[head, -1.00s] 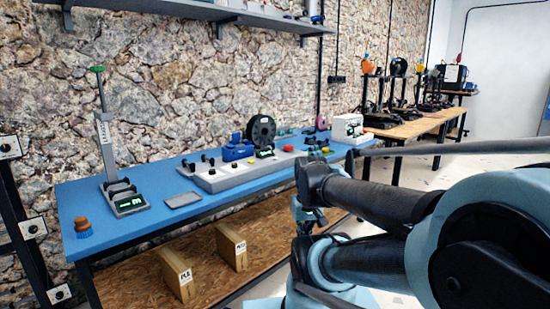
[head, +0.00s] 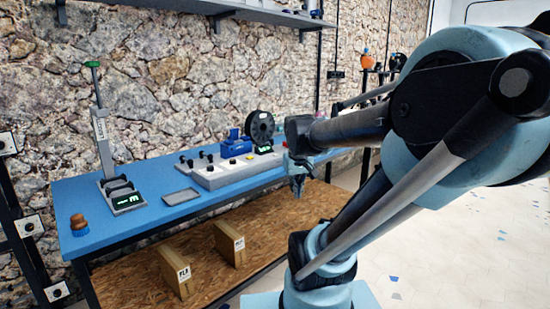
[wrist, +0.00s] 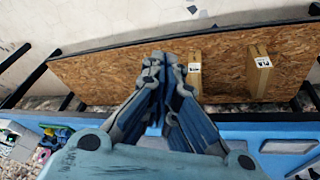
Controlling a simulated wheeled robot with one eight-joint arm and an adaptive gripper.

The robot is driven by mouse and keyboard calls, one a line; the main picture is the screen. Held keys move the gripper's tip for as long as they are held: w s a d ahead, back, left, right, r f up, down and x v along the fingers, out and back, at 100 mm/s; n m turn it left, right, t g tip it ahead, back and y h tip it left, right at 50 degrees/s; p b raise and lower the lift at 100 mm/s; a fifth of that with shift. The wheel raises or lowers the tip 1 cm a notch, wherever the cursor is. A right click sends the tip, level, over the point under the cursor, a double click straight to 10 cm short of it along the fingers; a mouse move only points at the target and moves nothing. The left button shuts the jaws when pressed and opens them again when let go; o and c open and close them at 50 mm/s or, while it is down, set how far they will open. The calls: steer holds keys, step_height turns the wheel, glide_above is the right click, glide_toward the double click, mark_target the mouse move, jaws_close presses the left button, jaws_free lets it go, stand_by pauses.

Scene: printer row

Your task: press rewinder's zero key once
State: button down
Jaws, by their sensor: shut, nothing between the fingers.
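The rewinder, a long pale grey unit (head: 218,177), lies on the blue table with black knobs, a blue block (head: 236,147), a black spool (head: 260,127) and a small lit green display (head: 264,149). My gripper (head: 298,188) is shut and empty, in front of the table's front edge to the right of the unit. In the wrist view my gripper (wrist: 163,62) points over the lower wooden shelf, and the rewinder's keys are not clearly in view.
The blue table (head: 150,205) also bears a press stand with a green handle (head: 98,110), a lit display box (head: 125,200), a grey tray (head: 181,196) and a brown-topped brush (head: 79,222). Cartons (head: 176,273) stand on the lower shelf (head: 205,255). A wall shelf (head: 240,15) hangs above.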

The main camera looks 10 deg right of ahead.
steer(key=w+r+n+t, duration=0.1)
steer(key=w+r, duration=0.4)
steer(key=w, duration=0.7)
steer(key=w+r+n+t, duration=0.15)
steer(key=w+r, duration=0.25)
steer(key=w, duration=0.8)
step_height(320, 180, up, 2)
steer(key=n+t+h, duration=0.1)
steer(key=n+t, duration=0.2)
glide_above(275, 155)
steer(key=w, duration=0.2)
steer(key=shift+s+a+m+g, duration=0.15)
steer(key=shift+a+m+g, duration=0.1)
steer(key=shift+a, duration=0.15)
steer(key=shift+f, duration=0.1)
steer(key=shift+f, duration=4.35)
steer(key=shift+s+f, duration=0.15)
steer(key=shift+f, duration=0.5)
steer(key=shift+r, duration=0.75)
